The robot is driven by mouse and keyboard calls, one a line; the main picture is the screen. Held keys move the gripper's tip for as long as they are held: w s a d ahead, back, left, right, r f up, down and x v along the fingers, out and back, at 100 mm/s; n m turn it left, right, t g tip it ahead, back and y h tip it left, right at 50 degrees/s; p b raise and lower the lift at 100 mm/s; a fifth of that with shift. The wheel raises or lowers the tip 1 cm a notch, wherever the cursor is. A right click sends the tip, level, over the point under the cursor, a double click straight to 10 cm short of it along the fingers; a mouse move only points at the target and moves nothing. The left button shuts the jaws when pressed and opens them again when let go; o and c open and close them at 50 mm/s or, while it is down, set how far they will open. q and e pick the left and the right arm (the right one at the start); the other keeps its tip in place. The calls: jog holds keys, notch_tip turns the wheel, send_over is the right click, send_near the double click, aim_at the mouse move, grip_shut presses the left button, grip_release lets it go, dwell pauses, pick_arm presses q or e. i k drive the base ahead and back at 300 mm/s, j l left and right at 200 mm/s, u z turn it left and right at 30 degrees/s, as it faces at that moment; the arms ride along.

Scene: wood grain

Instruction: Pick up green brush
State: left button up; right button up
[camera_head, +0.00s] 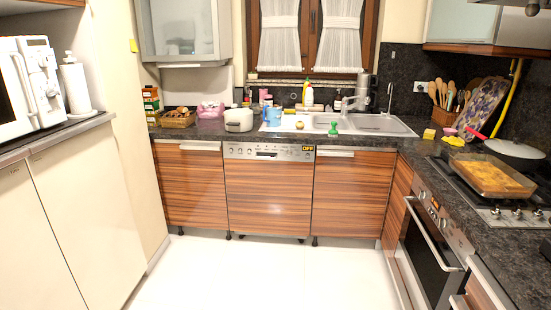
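A small green object (333,129), which looks like the green brush, is at the front edge of the sink on the back counter. It appears upright, with a narrow top and a wider bottom; its fine shape is too small to tell. Neither of my grippers is in view.
The white sink (374,124) and dark counter (230,134) stand beyond open white floor (250,270). Bottles, cups and a white container (239,120) crowd the sink's left side. A glass baking dish (490,180) and a pan (510,148) are at right by the stove.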

aim_at(333, 132)
jog(key=i+z, duration=0.1)
jog(key=i, duration=0.6)
jog(key=i+j, duration=0.15)
jog(key=i, duration=0.5)
jog(key=i+j+z, duration=0.15)
jog(key=i, duration=0.55)
